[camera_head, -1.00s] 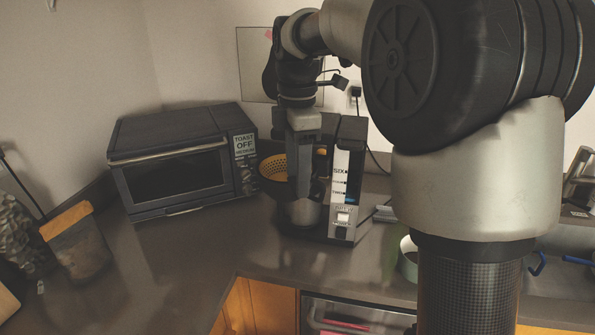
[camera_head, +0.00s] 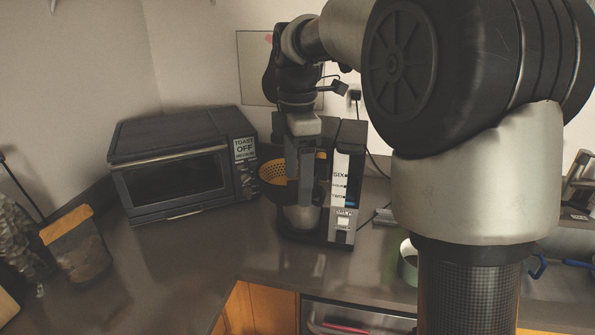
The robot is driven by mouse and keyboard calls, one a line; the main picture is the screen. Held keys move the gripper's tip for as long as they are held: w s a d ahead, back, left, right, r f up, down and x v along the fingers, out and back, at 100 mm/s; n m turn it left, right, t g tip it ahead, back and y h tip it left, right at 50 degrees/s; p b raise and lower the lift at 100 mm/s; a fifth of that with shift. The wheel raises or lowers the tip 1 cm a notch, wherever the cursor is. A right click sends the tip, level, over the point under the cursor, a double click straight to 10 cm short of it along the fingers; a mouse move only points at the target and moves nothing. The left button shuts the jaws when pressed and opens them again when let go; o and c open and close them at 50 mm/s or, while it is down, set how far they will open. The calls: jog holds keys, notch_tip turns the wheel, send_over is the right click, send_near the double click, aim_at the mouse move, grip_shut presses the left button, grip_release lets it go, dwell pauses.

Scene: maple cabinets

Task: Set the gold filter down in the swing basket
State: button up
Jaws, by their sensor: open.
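The gold filter (camera_head: 273,170) shows as a perforated yellow-gold mesh inside the dark swing basket (camera_head: 272,188), which is swung out on the left side of the coffee maker (camera_head: 343,190). My gripper (camera_head: 306,200) points down in front of the coffee maker, just right of the filter, and hides part of the basket and the machine. Its fingers overlap the basket's right side in the picture; I cannot tell whether they touch it. The gripper is open. A metal carafe (camera_head: 301,217) stands below, partly hidden behind the fingers.
A toaster oven (camera_head: 180,165) stands close on the left. A brown paper bag (camera_head: 77,250) is at the far left. The counter in front is clear.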

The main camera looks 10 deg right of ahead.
notch_tip(320, 180, up, 17)
jog(key=p, duration=0.3)
jog(key=shift+r, duration=0.2)
jog(key=shift+s, duration=0.15)
jog(key=s+d+f+m+t, duration=0.2)
jog(key=s+f+m, duration=0.6)
jog(key=s, duration=0.3)
jog(key=s+d+f+m+t, duration=0.2)
jog(key=s+f+m+t, duration=0.1)
jog(key=s+f+m, duration=0.5)
jog(key=shift+s+d+m+t, duration=0.3)
jog(key=shift+s+d+m, duration=0.1)
jog(key=shift+s+m, duration=1.25)
